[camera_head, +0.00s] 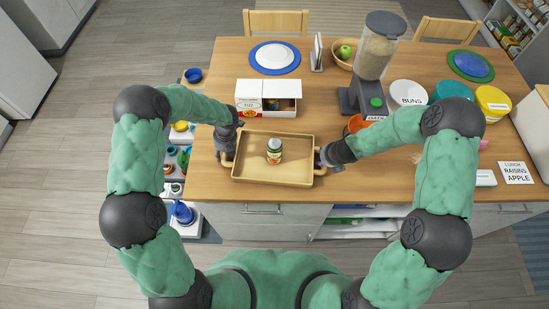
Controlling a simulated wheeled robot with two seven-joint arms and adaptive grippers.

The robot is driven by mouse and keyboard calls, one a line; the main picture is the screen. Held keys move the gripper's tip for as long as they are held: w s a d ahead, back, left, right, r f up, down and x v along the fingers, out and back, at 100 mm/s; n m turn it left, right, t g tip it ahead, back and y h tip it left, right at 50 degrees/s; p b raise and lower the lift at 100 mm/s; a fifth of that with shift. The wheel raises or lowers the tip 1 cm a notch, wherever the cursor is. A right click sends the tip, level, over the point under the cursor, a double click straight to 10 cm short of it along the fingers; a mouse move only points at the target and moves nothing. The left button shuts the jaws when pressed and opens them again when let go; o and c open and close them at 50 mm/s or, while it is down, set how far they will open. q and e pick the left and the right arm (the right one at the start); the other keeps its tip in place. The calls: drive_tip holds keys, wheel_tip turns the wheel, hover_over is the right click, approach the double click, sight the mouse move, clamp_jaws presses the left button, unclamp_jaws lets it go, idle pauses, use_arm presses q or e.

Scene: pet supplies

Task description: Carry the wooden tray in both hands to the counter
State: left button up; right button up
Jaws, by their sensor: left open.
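The wooden tray (256,178) rests on the wooden table near its front edge, with a handle at each short side. A small jar with a green and orange label (274,151) stands upright in it. My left gripper (226,156) is at the tray's left handle, its jaws open; the fingers are partly hidden by my wrist. My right gripper (324,158) is at the right handle; the fingers are small and dark, and I cannot tell whether they are closed on it.
Behind the tray stand a white and red box (249,97), a blue-rimmed plate (274,57) and a grain dispenser (376,50). Bowls, a white plate (408,92) and a label card (515,172) lie to the right. Low shelves with cups are at the table's left.

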use_arm(q)
drive_tip(key=shift+f, duration=0.15)
use_arm(e)
drive_tip(key=shift+f, duration=0.15)
use_arm(q)
clamp_jaws()
use_arm(e)
clamp_jaws()
use_arm(q)
drive_tip(key=shift+w+r, duration=0.1)
drive_tip(key=shift+r, duration=0.1)
use_arm(e)
drive_tip(key=shift+w+r, duration=0.15)
drive_tip(key=shift+r, duration=0.1)
